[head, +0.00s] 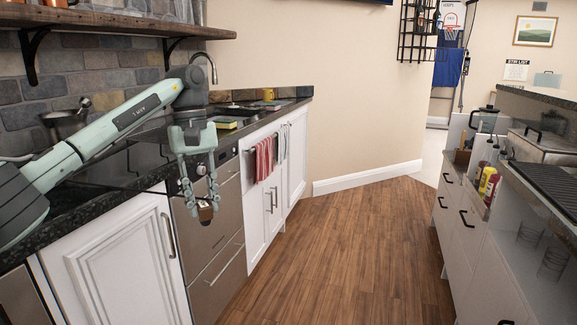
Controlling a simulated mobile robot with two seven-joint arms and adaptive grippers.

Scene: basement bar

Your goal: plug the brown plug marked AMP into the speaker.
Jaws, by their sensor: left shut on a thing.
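My left gripper (202,204) hangs pointing down in front of the left counter's steel-fronted unit. It is shut on a small brown block, the brown plug (206,213), which shows between and just below its fingertips. The plug is too small here for any marking to be read, and its prongs cannot be made out. I cannot pick out a speaker in this view. My right gripper is not in view.
The left dark counter (290,92) has a tap, yellow items and white cabinets below; a red towel (264,158) hangs there. The right counter holds a blender (487,121), bottles (488,182) and a metal appliance (540,146). The wooden floor (345,250) between is clear.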

